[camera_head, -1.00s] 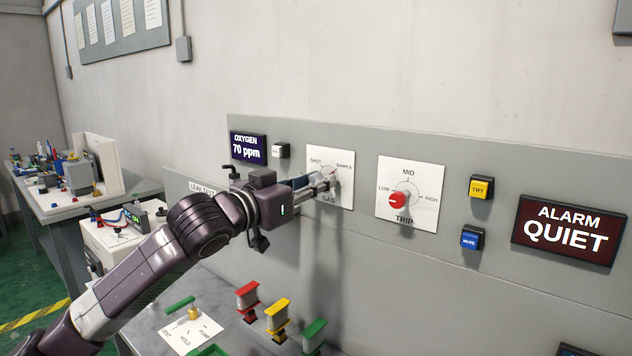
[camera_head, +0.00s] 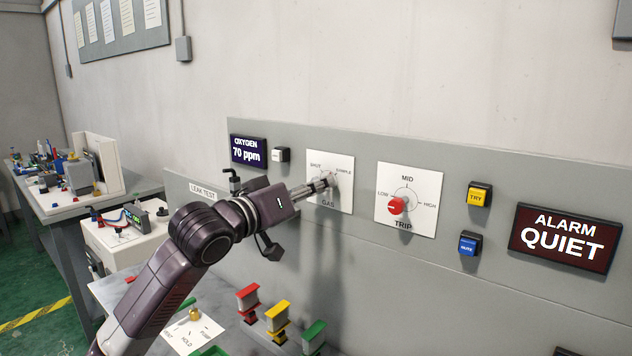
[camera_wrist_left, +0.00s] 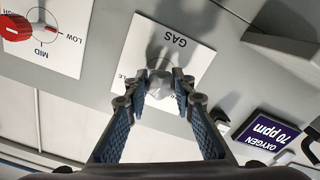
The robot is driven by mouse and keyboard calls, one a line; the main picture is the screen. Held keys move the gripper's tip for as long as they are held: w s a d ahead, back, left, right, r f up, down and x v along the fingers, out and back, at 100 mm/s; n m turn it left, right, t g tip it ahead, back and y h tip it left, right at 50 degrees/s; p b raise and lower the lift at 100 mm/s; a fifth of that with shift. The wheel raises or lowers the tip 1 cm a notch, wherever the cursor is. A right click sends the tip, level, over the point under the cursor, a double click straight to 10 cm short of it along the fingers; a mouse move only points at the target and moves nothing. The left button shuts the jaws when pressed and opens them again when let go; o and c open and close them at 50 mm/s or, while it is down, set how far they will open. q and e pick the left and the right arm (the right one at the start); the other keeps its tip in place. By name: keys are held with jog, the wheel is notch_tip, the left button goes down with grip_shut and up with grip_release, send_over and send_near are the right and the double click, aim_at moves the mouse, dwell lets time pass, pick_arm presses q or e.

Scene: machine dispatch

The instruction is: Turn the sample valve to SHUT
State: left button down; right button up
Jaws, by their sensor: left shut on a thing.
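The sample valve is a grey knob (camera_wrist_left: 160,84) on the white GAS plate (camera_head: 343,203), marked SHUT at upper left and SAMPLE at upper right in the head view. My left gripper (camera_head: 329,182) reaches it from the lower left and is shut on it. In the left wrist view the two fingertips (camera_wrist_left: 162,92) sit on either side of the knob, and the plate (camera_wrist_left: 185,42) appears upside down. The fingers cover most of the knob in the head view, so I cannot tell which mark it points to. My right gripper is not in view.
To the right are the TRIP dial with a red knob (camera_head: 396,206), a yellow TRY button (camera_head: 480,195), a blue MUTE button (camera_head: 470,243) and the ALARM QUIET sign (camera_head: 565,238). The OXYGEN display (camera_head: 248,150) reads 70 ppm. Coloured handles (camera_head: 278,315) stand below.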

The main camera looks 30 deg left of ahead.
pick_arm(q)
jog(key=n+p, duration=0.1)
jog(key=n, duration=0.1)
jog(key=n+p, duration=0.1)
jog(key=shift+r+n+p, duration=0.2)
jog(key=shift+n+p, duration=0.15)
jog(key=shift+n, duration=0.05)
jog(key=n+p, duration=0.6)
jog(key=p, duration=0.1)
jog(key=shift+n+p, duration=0.3)
jog(key=shift+n, duration=0.1)
jog(key=shift+f+n+p, duration=0.2)
jog(key=shift+n+p, duration=0.9)
jog(key=shift+p, duration=0.05)
jog(key=c, duration=1.6)
grip_release()
jog(key=s+a, duration=0.1)
jog(key=s, duration=1.1)
